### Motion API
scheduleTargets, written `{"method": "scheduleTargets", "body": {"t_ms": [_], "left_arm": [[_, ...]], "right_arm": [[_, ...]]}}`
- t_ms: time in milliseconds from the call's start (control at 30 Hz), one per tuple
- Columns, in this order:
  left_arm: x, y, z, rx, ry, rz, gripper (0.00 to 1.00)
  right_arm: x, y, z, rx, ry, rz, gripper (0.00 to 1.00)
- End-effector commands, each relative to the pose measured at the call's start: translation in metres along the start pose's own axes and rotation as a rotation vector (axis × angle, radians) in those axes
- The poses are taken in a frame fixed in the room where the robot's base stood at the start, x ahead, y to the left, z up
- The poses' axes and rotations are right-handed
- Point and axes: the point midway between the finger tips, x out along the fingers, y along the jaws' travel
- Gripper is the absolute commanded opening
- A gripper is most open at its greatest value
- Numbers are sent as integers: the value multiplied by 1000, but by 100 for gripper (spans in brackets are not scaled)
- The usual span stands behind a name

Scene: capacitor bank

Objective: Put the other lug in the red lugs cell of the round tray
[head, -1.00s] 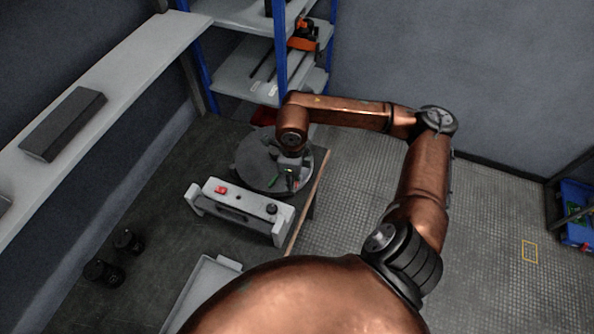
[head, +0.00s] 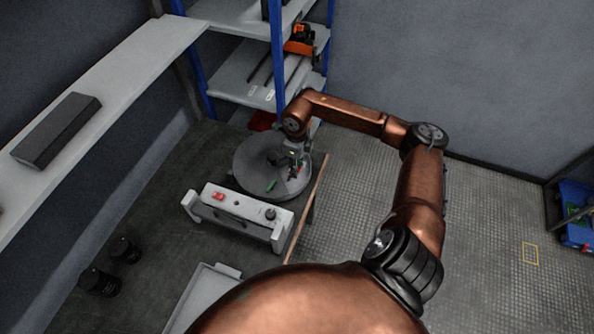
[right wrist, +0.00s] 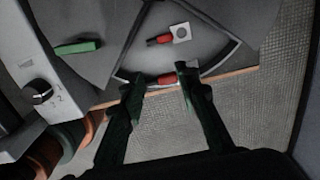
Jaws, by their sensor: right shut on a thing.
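My right gripper (head: 290,163) reaches down over the near right part of the grey round tray (head: 250,150). In the right wrist view its fingers (right wrist: 158,79) are shut on a red-sleeved lug (right wrist: 166,79), held crosswise near the tray's rim. Another red lug (right wrist: 164,39) with a pale square end lies in the tray cell just beyond it. A green piece (right wrist: 77,47) lies in the neighbouring cell; it also shows in the head view (head: 271,186). I cannot tell how high the held lug is above the tray. My left gripper is not in view.
A white unit (head: 235,213) with a red switch and a black knob stands close in front of the tray. Black cylinders (head: 100,282) and a pale shallow tray (head: 205,290) are nearer. Blue-posted shelves (head: 245,70) stand behind. The wooden table edge (head: 307,210) is close on the right.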

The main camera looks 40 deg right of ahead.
Motion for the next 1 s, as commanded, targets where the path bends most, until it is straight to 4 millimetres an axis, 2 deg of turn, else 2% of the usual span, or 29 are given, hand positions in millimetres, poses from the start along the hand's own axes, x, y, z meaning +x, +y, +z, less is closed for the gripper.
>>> {"method": "scheduleTargets", "body": {"t_ms": [167,400,1000], "left_arm": [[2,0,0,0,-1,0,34],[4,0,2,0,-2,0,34],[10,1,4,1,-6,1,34]], "right_arm": [[9,-7,2,2,1,0,11],[41,-9,3,0,0,2,11],[52,-10,2,0,1,0,11]]}}
